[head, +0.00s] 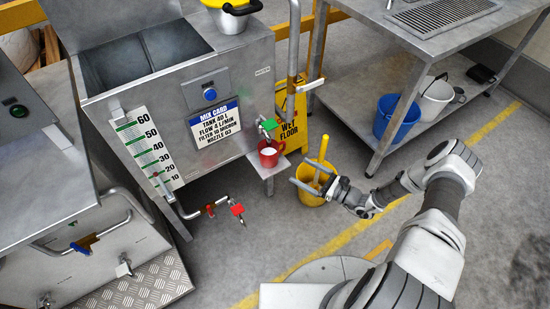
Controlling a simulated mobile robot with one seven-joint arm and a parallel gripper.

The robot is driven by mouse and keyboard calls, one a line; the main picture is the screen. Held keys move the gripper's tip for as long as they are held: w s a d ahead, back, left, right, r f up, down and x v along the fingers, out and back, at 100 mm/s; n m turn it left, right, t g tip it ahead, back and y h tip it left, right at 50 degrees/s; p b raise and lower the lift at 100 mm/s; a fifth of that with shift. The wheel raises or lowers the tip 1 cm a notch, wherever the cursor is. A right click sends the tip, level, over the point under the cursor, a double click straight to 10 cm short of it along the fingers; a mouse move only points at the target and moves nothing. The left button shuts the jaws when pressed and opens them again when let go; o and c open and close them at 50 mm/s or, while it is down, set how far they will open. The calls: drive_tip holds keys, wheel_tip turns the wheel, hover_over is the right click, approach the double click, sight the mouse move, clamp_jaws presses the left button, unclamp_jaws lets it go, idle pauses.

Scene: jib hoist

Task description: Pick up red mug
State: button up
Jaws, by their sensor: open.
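The red mug (268,157) stands upright on a small metal shelf (270,172) on the front right of the steel tank unit. Something white shows inside it. A green-handled tap (268,125) is just above the mug. My gripper (306,175) is to the right of the mug and apart from it. Its fingers are spread open and point left towards the mug, with nothing seen between them. In the picture, the gripper overlaps the yellow bucket behind it.
The yellow bucket (312,196) with a yellow handle stands on the floor behind my gripper. A yellow wet-floor sign (291,122) is behind the mug. A red-handled tap (237,209) sticks out lower left. A steel table (420,45) with buckets stands right. Floor in front is clear.

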sight(261, 149)
drive_tip(key=b+x, duration=0.3)
drive_tip(key=x, duration=1.3)
drive_tip(key=shift+f, duration=0.15)
drive_tip(key=shift+w+a, duration=0.4)
drive_tip(key=shift+a, duration=0.1)
drive_tip(key=shift+r, duration=0.2)
drive_tip(key=c, duration=1.5)
